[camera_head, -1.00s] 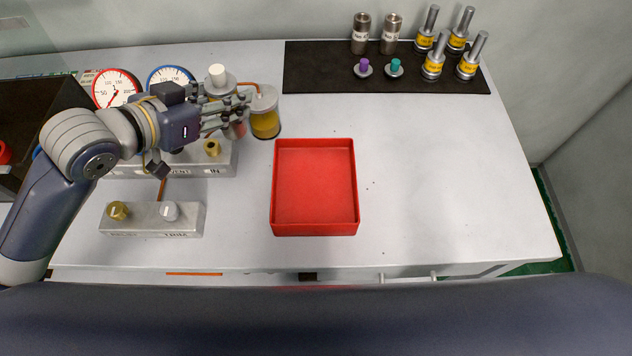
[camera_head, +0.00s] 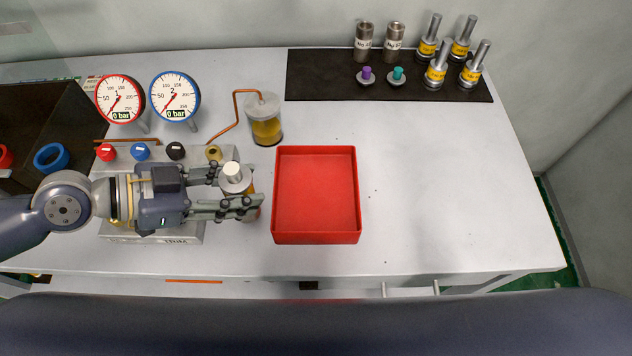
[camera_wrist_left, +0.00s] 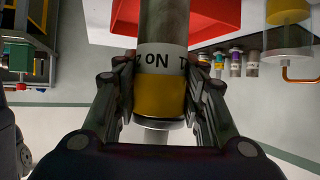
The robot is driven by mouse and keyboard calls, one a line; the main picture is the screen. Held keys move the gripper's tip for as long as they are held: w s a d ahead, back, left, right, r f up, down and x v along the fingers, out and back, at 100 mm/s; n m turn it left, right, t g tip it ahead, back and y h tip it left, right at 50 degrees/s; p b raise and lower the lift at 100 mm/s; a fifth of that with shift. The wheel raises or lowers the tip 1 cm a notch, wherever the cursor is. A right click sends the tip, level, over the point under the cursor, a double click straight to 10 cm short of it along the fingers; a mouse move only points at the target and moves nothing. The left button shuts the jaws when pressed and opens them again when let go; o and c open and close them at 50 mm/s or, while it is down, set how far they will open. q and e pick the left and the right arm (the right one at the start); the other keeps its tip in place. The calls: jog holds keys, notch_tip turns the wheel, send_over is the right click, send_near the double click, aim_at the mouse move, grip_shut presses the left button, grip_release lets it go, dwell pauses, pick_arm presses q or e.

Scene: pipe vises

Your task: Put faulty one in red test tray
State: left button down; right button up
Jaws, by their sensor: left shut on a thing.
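My left gripper (camera_head: 245,194) is shut on a metal cylinder (camera_head: 233,177) with a wide top and a narrower pin. The red tray also shows in the left wrist view (camera_wrist_left: 210,18). Several similar cylinders with yellow bands (camera_head: 434,72) stand on the black mat (camera_head: 320,80) at the back right. My right gripper is out of view.
Two gauges, red-rimmed (camera_head: 119,97) and blue-rimmed (camera_head: 175,95), both read 0 bar behind the valve block (camera_head: 222,153). A dark open box (camera_head: 60,115) is at the left. The table right of the tray is clear.

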pick_arm(q)
jog(key=shift+w+d+r+p, duration=0.25)
jog(key=shift+w+d+p, duration=0.1)
jog(key=shift+w+d, duration=0.15)
jog(key=w+d+f+p, duration=0.1)
jog(key=w+d+p, duration=0.1)
jog(key=w+d, duration=0.1)
jog(key=w+d+f+p, duration=0.2)
jog(key=d, duration=0.2)
jog(key=w+d+f+p, duration=0.1)
jog(key=w+d+p, duration=0.1)
jog(key=w+d, duration=0.1)
jog(key=shift+x, duration=0.95)
jog(key=shift+d, duration=0.1)
jog(key=shift+f, duration=0.15)
jog(key=shift+f, duration=0.1)
jog(key=c, duration=1)
grip_release()
jog(key=shift+f, duration=0.1)
